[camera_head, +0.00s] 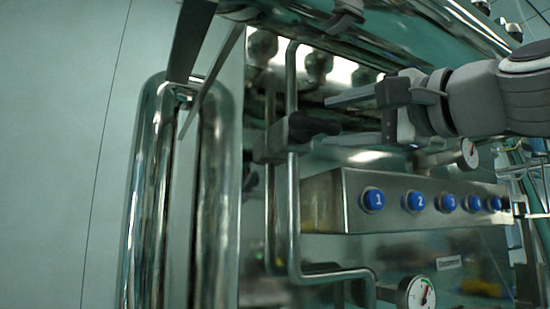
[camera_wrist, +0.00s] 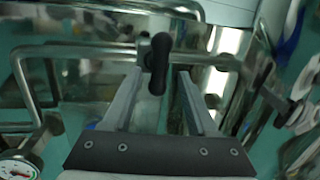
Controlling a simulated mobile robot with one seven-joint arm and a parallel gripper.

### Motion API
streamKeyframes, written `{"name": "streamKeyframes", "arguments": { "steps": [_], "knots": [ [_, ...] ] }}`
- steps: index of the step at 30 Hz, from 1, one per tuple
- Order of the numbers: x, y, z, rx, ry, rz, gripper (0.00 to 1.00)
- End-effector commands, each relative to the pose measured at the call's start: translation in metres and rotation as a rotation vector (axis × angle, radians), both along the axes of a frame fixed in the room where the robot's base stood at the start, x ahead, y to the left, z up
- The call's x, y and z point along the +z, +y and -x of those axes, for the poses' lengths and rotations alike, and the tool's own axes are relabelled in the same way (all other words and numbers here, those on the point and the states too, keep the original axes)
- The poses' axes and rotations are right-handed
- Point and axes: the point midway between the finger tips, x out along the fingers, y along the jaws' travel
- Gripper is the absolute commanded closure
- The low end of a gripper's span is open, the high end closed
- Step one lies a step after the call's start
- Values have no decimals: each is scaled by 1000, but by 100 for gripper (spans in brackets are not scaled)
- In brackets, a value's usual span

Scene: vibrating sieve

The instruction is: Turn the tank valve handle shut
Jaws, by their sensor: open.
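The tank valve handle (camera_head: 312,126) is a short black lever with rounded ends. It sits on a grey valve body (camera_head: 270,146) on a vertical steel pipe. My gripper (camera_head: 325,121) comes in from the right with its fingers pointing left, one above and one below the handle's free end. In the wrist view, the handle (camera_wrist: 157,65) stands upright in the picture between the two fingertips of my gripper (camera_wrist: 160,80). The fingers are apart, with a visible gap on each side of the handle, and hold nothing.
A steel panel with blue numbered buttons (camera_head: 420,201) lies below my gripper. A pressure gauge (camera_head: 467,153) sits close under my wrist, and another gauge (camera_head: 420,293) is lower down. A bent steel pipe (camera_head: 294,220) runs beside the valve. A polished vertical tube (camera_head: 150,200) stands at left.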

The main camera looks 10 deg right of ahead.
Motion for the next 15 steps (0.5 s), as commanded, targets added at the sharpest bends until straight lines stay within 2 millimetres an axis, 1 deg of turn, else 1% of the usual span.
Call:
{"name": "streamKeyframes", "arguments": {
  "steps": [1,9,12,15],
  "knots": [
    [-6,-7,13,-4,-3,-1,42],
    [-17,-34,71,-2,-2,0,42],
    [-21,-42,87,-1,-1,0,42],
    [-23,-48,99,-1,-1,-1,42]
  ]
}}
